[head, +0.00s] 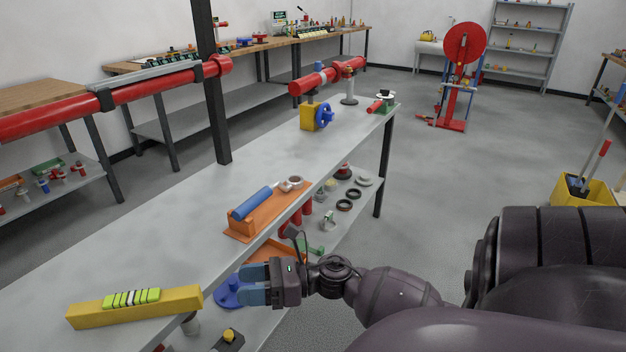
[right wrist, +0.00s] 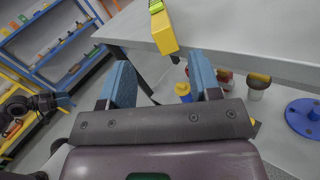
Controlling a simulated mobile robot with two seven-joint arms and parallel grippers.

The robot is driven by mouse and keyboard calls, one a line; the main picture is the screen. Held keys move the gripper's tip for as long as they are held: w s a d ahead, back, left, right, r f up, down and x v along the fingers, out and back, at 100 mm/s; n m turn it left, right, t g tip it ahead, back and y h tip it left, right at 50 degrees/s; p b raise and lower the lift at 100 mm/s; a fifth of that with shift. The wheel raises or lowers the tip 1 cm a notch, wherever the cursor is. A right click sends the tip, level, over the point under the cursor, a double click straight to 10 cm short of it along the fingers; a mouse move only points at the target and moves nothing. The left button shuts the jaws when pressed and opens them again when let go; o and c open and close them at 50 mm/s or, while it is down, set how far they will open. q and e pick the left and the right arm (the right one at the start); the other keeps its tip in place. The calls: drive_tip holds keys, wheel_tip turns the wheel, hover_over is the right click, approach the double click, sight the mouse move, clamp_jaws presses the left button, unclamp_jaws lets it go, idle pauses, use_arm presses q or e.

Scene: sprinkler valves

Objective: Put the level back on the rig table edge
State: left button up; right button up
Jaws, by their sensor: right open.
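The level, as I take it, is a long yellow bar (head: 180,301) with a green-and-black striped block (head: 131,298) on its top. It lies on the near end of the grey rig table (head: 150,212), its right end at the table's edge. The bar's end (right wrist: 164,33) also shows in the right wrist view, beyond the fingers. My right gripper (head: 243,286) is open and empty, to the right of the bar and apart from it. Its blue fingers (right wrist: 161,70) are spread in the wrist view. What looks like my left gripper (right wrist: 60,101) shows small at the left there.
An orange tray with a blue cylinder (head: 251,203) and a yellow block with a blue wheel (head: 316,116) stand on the table. A blue round flange (head: 229,293) and other parts lie on the lower shelf.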

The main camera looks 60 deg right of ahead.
drive_tip(key=s+a+f+n+g+h, duration=0.2)
drive_tip(key=s+f+n+h, duration=0.4)
drive_tip(key=n, duration=0.9)
drive_tip(key=s+a+f+n+g+h, duration=0.1)
drive_tip(key=s+a+f+n+h, duration=0.1)
drive_tip(key=s+f+n+h, duration=0.4)
drive_tip(key=s+f+n, duration=0.4)
drive_tip(key=s+n, duration=0.4)
drive_tip(key=n, duration=0.2)
drive_tip(key=shift+a+f+n+g, duration=0.3)
drive_tip(key=shift+a+f+g, duration=0.05)
drive_tip(key=shift+f+g, duration=0.05)
use_arm(q)
drive_tip(key=shift+w+r, duration=0.1)
wheel_tip(320, 180, up, 7)
drive_tip(key=t+p, duration=0.1)
drive_tip(key=p, duration=0.7)
drive_tip(key=shift+r, duration=0.15)
use_arm(e)
wheel_tip(320, 180, up, 8)
drive_tip(key=t, duration=0.1)
drive_tip(key=shift+w, duration=0.35)
